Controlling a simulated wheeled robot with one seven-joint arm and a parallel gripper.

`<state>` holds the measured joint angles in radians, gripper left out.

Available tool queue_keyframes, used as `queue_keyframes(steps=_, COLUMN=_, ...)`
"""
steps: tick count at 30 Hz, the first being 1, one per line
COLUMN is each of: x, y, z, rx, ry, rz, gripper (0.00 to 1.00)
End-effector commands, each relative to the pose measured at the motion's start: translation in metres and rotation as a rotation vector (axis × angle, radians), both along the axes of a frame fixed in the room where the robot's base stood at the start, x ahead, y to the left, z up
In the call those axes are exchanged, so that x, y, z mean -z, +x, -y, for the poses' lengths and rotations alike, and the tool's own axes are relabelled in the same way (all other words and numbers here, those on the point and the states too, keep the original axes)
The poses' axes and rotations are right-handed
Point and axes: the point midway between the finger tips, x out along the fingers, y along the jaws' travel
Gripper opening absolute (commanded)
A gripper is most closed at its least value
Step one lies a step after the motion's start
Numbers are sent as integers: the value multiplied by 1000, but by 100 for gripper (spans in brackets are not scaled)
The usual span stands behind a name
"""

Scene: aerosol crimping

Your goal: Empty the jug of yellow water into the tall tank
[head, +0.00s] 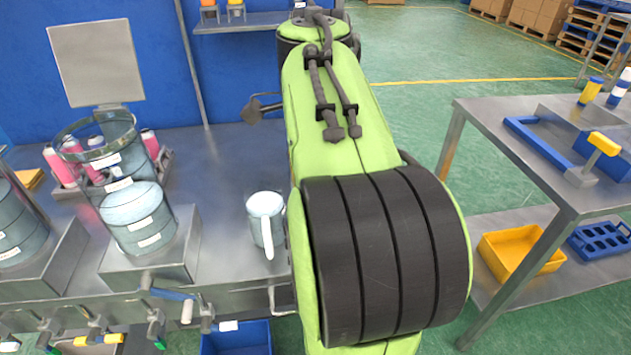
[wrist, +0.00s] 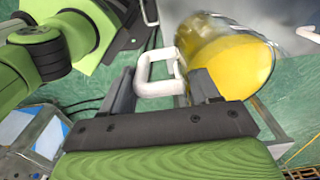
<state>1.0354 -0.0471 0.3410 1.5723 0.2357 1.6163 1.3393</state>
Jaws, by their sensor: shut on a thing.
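In the wrist view my gripper (wrist: 162,88) is shut on the white handle of a clear jug (wrist: 228,55) with yellow water in it. The jug is beyond the fingers, to the right, and its far side runs out of clear view. I cannot tell its exact tilt. In the head view my green arm hides the gripper and this jug. A tall clear tank (head: 138,222), open at its rim, stands on a metal block at left. It holds pale blue liquid in its lower part.
A second clear tank (head: 12,230) is cut off at the left edge. Another jug with a white handle (head: 266,222) stands on the metal bench (head: 225,150), just left of my arm. Valves (head: 195,308) line the bench front. A metal table (head: 500,125) stands at right, with green floor between.

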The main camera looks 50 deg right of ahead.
Motion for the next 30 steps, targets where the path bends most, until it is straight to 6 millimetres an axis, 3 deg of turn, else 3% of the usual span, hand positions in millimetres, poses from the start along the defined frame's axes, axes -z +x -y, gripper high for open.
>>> queue_keyframes(steps=18, x=-1, y=-72, z=-60, rx=1, ry=0, rz=8, gripper=4)
queue_keyframes(steps=30, x=0, y=-74, z=-62, rx=-11, ry=2, rz=5, gripper=4)
